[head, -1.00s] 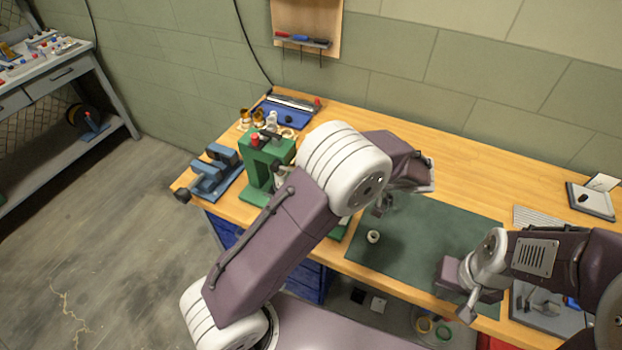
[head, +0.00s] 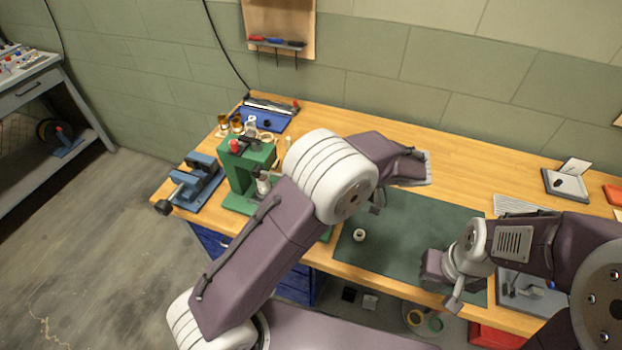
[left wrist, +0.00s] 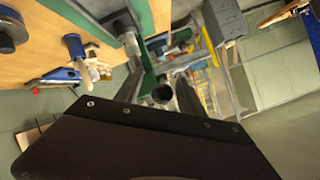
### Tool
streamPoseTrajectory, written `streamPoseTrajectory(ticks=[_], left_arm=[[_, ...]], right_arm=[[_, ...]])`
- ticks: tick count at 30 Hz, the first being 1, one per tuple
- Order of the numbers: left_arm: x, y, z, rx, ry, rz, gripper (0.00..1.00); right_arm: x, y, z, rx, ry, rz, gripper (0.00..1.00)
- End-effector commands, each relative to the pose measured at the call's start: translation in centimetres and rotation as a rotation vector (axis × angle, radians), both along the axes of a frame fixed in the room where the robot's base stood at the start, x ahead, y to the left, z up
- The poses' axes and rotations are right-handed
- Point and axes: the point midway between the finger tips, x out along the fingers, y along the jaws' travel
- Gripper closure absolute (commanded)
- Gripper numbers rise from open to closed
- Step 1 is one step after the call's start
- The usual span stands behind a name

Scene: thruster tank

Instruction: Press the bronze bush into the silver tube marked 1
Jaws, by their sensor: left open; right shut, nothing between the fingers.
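A green press (head: 250,165) stands at the left of the bench. A pale silver, tube-like piece (head: 264,184) stands on its base; no number is legible. Two bronze-coloured pieces (head: 223,121) stand behind the press, too small to tell which is the bush. My left gripper (left wrist: 166,98) is open in the left wrist view, with a dark round shape between or beyond its fingers; I cannot tell what it is. In the head view my left arm largely hides it. My right gripper (head: 453,301) is shut and empty over the mat's front right.
A pale ring (head: 359,235) lies on the dark green mat (head: 405,225). A blue vise (head: 195,180) stands left of the press, a blue tray (head: 268,115) behind it. A grey tray (head: 530,292) is at the front right. The bench behind the mat is clear.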

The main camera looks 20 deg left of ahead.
Motion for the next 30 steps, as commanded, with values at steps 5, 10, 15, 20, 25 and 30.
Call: streamPoseTrajectory(ticks=[5,10,15,20,25,30], left_arm=[[0.2,-3.5,1.5,-0.001,-0.001,-0.001,0.54],[0.1,-5.0,2.3,0.000,0.001,0.000,0.54],[0.1,-5.2,2.4,0.000,0.002,0.000,0.54],[0.2,-4.8,2.4,0.000,0.002,0.010,0.76],[0.7,0.4,5.4,-0.044,-0.060,0.150,1.00],[-4.8,8.5,5.5,-0.202,0.028,0.337,1.00]], right_arm=[[0.0,0.0,-0.1,0.000,0.000,0.000,1.00],[0.0,0.0,0.0,0.000,0.000,0.000,1.00],[0.0,0.0,0.0,0.000,0.000,0.000,1.00],[0.0,0.0,0.0,0.000,0.000,0.000,1.00],[0.0,0.0,0.0,0.000,0.000,0.000,1.00],[0.0,0.0,-0.1,0.000,0.000,0.000,1.00]])
